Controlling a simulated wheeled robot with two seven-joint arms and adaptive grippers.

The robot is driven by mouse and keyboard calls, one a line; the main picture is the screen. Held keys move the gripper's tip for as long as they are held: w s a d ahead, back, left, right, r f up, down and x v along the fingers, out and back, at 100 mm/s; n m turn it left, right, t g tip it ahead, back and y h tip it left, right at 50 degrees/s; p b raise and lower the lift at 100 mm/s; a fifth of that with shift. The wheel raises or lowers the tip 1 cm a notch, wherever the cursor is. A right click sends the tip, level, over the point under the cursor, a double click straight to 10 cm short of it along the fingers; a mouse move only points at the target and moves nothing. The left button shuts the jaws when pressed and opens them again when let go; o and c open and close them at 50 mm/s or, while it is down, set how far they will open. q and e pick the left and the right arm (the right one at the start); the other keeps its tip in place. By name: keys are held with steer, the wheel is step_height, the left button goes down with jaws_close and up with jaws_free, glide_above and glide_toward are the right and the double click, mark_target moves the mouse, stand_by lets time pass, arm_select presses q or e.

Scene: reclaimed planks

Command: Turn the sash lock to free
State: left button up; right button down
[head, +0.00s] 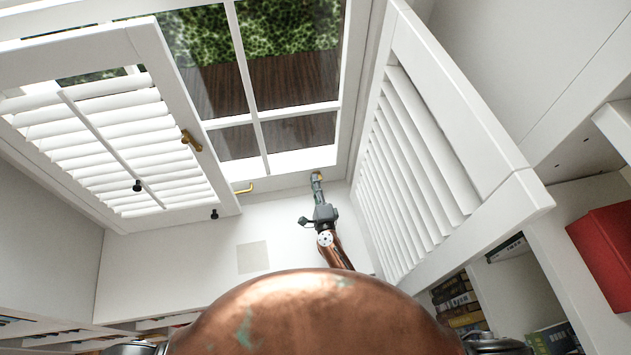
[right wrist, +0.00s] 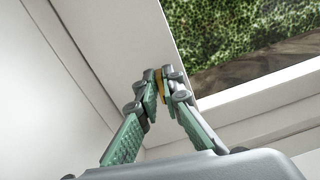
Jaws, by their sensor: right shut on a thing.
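The window (head: 262,90) has a white frame and several panes. A small brass piece, which looks like the sash lock (head: 321,177), sits at the lower right of the window frame. It also shows in the right wrist view (right wrist: 160,84) as a yellow sliver. My right gripper (head: 317,178) is shut on it; in the right wrist view the green fingertips (right wrist: 164,82) close around it. The fingers hide most of the lock, so its angle cannot be told. My left gripper is not in view.
A louvred shutter (head: 100,133) with a brass knob (head: 191,140) stands at the left. Another louvred shutter (head: 452,128) stands open close to the right of my right arm. Shelves with books (head: 456,301) are at lower right.

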steer(key=shift+f, duration=0.1)
stand_by(0.3)
steer(key=c, duration=2.1)
jaws_free()
steer(key=s, duration=0.4)
steer(key=s+d, duration=0.1)
steer(key=s, duration=0.3)
steer(key=s+d, duration=0.1)
steer(key=s, duration=0.2)
steer(key=shift+s+d, duration=0.2)
steer(key=shift+s, duration=0.2)
